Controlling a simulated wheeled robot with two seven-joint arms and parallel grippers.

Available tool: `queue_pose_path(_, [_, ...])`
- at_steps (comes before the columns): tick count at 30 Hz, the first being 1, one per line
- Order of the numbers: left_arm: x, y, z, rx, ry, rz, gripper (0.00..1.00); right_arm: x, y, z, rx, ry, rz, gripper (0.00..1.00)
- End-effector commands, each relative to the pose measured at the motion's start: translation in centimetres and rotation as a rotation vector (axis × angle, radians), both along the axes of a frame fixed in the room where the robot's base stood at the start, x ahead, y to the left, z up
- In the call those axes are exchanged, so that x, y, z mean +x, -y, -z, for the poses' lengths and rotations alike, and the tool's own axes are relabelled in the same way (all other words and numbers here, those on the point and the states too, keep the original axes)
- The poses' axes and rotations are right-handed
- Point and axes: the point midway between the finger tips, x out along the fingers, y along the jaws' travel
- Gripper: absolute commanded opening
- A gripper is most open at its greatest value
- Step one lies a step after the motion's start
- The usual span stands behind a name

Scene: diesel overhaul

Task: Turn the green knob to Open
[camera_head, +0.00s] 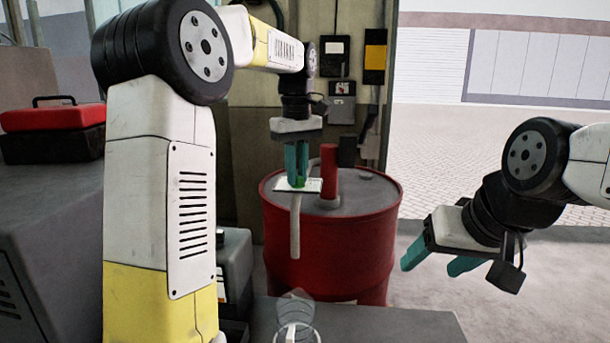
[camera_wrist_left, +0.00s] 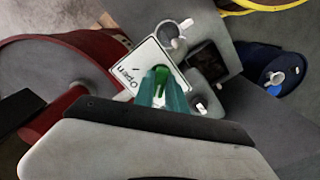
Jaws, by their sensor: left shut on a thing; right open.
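The green knob (camera_wrist_left: 161,76) sits on a white plate (camera_wrist_left: 153,62) in the left wrist view. The plate carries the word "Open" and an arrow near its left edge. In the head view the plate (camera_head: 311,186) and a bit of the green knob (camera_head: 299,182) show below my left gripper (camera_head: 297,183). My left gripper, also in the left wrist view (camera_wrist_left: 162,98), points down with its teal fingers shut on the knob. The fingers partly hide the knob. My right gripper (camera_head: 433,262) is open and empty at the right, away from the plate.
A red drum (camera_head: 330,245) with a red upright pipe (camera_head: 329,172) stands just behind the plate. A pale curved pipe (camera_head: 295,225) hangs below the plate. A red and black toolbox (camera_head: 53,118) sits at the left. A clear container (camera_head: 296,315) stands at the front.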

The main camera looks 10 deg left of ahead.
Motion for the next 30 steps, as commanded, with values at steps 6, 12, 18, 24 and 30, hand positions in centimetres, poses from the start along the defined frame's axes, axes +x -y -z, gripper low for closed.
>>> queue_pose_path(6, [0.01,0.02,0.00,0.000,0.000,0.053,0.02,0.00,0.00,0.00,0.000,0.000,0.000,0.64])
queue_pose_path(12, [-0.01,0.16,0.00,-0.001,0.000,0.361,0.02,0.00,0.00,0.00,0.000,0.000,0.000,0.64])
queue_pose_path(18, [-0.03,0.27,0.01,-0.001,-0.002,0.689,0.02,0.00,0.00,0.00,0.000,0.000,0.000,0.64])
queue_pose_path(24, [-0.05,0.38,0.01,-0.001,-0.002,1.017,0.02,0.00,0.00,0.00,0.000,0.000,0.000,0.64])
queue_pose_path(30, [-0.06,0.51,0.01,-0.001,-0.002,1.310,0.02,0.00,0.00,0.00,0.000,0.000,0.000,0.64])
